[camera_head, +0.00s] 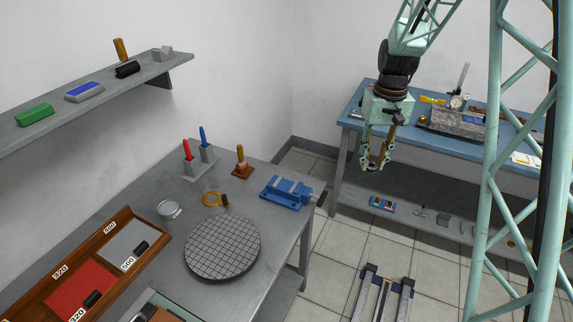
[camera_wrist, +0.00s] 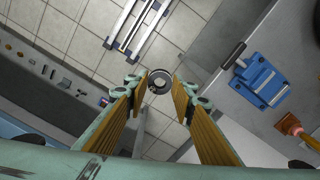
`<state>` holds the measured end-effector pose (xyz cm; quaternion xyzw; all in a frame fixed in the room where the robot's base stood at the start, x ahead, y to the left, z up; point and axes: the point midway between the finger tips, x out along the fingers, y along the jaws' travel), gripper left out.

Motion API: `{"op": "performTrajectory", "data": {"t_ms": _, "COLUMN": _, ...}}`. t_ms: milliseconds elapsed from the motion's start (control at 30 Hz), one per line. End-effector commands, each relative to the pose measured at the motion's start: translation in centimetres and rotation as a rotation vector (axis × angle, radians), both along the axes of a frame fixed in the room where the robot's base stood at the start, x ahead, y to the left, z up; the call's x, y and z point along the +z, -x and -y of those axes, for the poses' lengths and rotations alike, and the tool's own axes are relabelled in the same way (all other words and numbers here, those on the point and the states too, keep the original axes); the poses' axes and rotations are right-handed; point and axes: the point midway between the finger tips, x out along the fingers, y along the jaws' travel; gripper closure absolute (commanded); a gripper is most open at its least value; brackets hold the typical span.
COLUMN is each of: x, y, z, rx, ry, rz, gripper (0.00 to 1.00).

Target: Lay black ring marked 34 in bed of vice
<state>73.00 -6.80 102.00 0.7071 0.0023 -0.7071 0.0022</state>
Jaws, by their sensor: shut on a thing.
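My gripper (camera_head: 376,164) hangs over the floor gap between the grey bench and the blue table. In the wrist view its fingers (camera_wrist: 160,87) are shut on a small dark ring (camera_wrist: 160,76), held at the fingertips. The ring's marking cannot be read. The blue vice (camera_head: 287,192) stands at the right end of the grey bench, its handle pointing right. In the wrist view the vice (camera_wrist: 259,80) is to the right of the gripper, well apart from the ring. I see nothing lying in its bed.
The grey bench (camera_head: 280,250) bears a round gridded plate (camera_head: 222,247), a yellow ring (camera_head: 215,199), a wooden-handled tool (camera_head: 241,163), red and blue handles in blocks, and a wooden tray (camera_head: 75,282). The blue table (camera_head: 425,134) stands behind the gripper. Floor rails (camera_head: 387,294) lie in front.

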Motion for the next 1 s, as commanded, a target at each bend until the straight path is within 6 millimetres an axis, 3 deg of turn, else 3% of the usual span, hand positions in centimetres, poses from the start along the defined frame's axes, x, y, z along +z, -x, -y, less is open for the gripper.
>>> {"op": "performTrajectory", "data": {"t_ms": 167, "x": 0.1, "y": -0.3, "z": -1.4, "rx": 0.041, "ry": 0.000, "rz": 0.000, "gripper": 0.86}}
{"op": "performTrajectory", "data": {"t_ms": 367, "x": 0.0, "y": -0.9, "z": -4.8, "rx": 0.144, "ry": 0.000, "rz": -0.001, "gripper": 0.86}}
{"op": "performTrajectory", "data": {"t_ms": 1000, "x": -1.0, "y": -1.3, "z": -21.0, "rx": 0.634, "ry": 0.000, "rz": -0.002, "gripper": 0.86}}
